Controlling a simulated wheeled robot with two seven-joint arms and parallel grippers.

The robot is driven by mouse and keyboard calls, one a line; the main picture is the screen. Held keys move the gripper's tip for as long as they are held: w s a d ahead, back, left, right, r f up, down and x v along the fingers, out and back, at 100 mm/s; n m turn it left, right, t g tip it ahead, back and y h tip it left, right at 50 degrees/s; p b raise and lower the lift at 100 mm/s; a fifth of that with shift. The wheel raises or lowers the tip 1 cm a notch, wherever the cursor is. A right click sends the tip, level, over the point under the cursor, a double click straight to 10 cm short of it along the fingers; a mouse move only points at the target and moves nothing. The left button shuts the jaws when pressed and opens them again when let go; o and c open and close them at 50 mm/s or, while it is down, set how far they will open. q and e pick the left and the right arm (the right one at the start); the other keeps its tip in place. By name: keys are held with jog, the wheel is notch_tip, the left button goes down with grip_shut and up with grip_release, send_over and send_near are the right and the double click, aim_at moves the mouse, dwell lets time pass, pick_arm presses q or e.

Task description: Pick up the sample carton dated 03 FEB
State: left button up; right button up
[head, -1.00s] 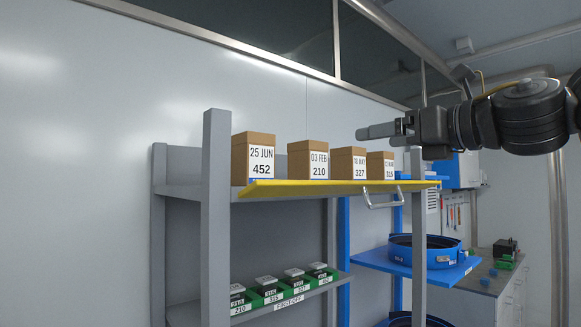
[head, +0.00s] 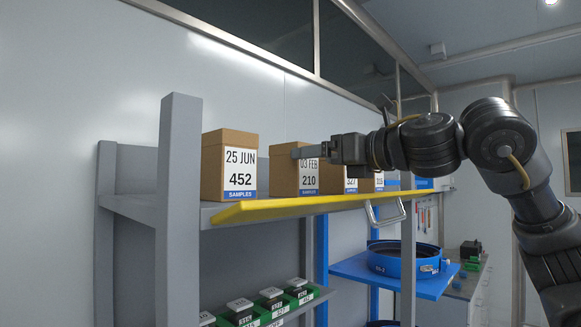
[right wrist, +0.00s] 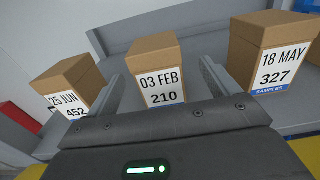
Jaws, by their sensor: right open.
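The carton dated 03 FEB, number 210 (head: 284,181), is a brown box with a white label on the upper shelf, between the 25 JUN carton (head: 228,165) and the carton numbered 327 (head: 335,180). My right gripper (head: 303,152) is in front of its upper part and partly covers its label top. In the right wrist view the 03 FEB carton (right wrist: 157,70) stands upright between the two open fingers (right wrist: 160,88), with a gap on each side. Whether the fingertips reach past its front is hard to tell. My left gripper is not in view.
The 18 MAY 327 carton (right wrist: 270,55) stands close beside the right finger. A grey post (head: 178,200) stands at left.

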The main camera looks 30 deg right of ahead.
jog(key=shift+s+a+r+p, duration=0.1)
jog(key=shift+r+p, duration=0.15)
jog(key=shift+p, duration=0.15)
jog(key=p+x, duration=0.1)
jog(key=x, duration=0.2)
jog(key=p+x, duration=0.1)
jog(key=x, duration=0.1)
jog(key=shift+a+f+p, duration=0.1)
jog(key=shift+f+p, duration=0.2)
jog(key=shift+p, duration=0.05)
jog(key=shift+s, duration=0.2)
jog(key=shift+c, duration=0.9)
jog(key=shift+w, duration=0.1)
jog(key=c, duration=0.7)
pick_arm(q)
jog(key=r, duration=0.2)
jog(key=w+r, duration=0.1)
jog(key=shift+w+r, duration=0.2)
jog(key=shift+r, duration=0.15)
pick_arm(e)
jog(key=c, duration=0.5)
